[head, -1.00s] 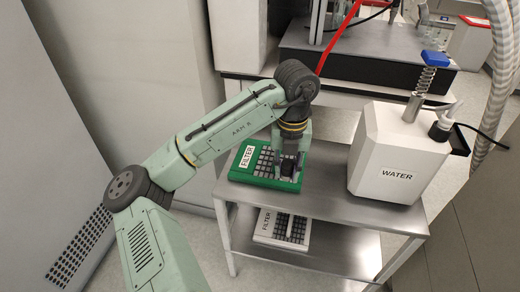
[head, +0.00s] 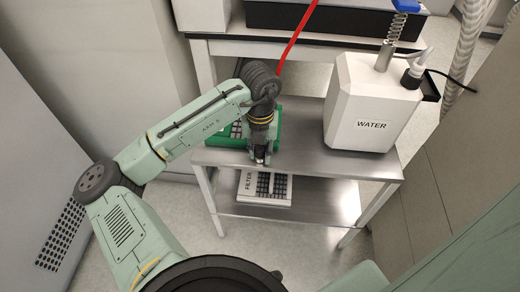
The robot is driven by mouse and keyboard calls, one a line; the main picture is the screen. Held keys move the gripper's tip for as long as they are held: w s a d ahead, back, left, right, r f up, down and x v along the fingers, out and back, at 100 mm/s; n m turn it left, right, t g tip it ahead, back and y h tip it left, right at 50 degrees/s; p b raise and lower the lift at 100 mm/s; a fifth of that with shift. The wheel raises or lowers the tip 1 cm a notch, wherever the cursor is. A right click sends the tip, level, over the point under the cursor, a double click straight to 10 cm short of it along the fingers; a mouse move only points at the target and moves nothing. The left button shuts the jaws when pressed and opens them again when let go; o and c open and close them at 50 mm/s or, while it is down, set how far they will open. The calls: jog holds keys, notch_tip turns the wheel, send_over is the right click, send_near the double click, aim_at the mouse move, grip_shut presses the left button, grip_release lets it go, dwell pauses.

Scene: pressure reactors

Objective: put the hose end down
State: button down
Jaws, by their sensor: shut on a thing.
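My gripper (head: 262,158) points down over the front part of the cart's top shelf, at the front edge of the green filter box (head: 290,130). It is shut on the hose end, which is mostly hidden by the fingers. A red hose (head: 297,38) comes down from the top of the view and passes behind my wrist. Its lower run is hidden there. I cannot tell whether the held end touches the box or shelf.
The cart's top shelf (head: 312,164) is bare between the green box and the white WATER container (head: 370,105). A white filter box (head: 264,188) lies on the lower shelf. A bench (head: 225,47) stands behind.

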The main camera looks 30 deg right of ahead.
aim_at(260, 147)
jog(key=shift+f, duration=0.15)
jog(key=c, duration=1.3)
grip_release()
jog(key=shift+c, duration=0.2)
notch_tip(260, 147, up, 12)
jog(key=shift+r+b, duration=0.2)
jog(key=shift+b, duration=0.4)
